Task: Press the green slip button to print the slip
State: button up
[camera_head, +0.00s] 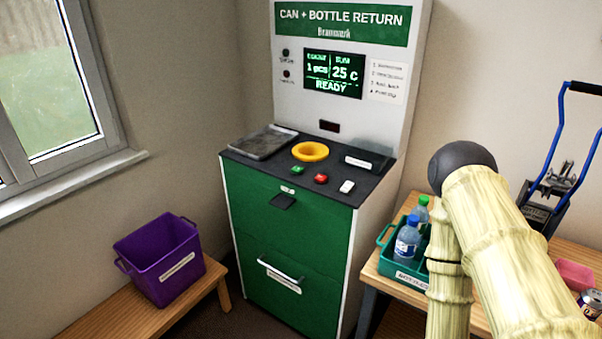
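The green slip button (297,169) sits on the dark counter top of the can and bottle return machine (287,220), just below the yellow intake ring (310,151). A red button (320,178) is to its right, and a small white block (347,186) is farther right. The green button looks uncovered; whether it is pressed in is too small to tell. The screen (333,73) shows 1 pcs, 25 c and READY.
A purple bin (160,258) stands on a wooden bench at left. At right, a green crate (386,262) with bottles stands on a wooden table, partly behind my arm. A blue-handled can crusher-like device (556,180), a pink container and a can are farther right.

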dwell(0.4)
grip_shut()
dwell(1.4)
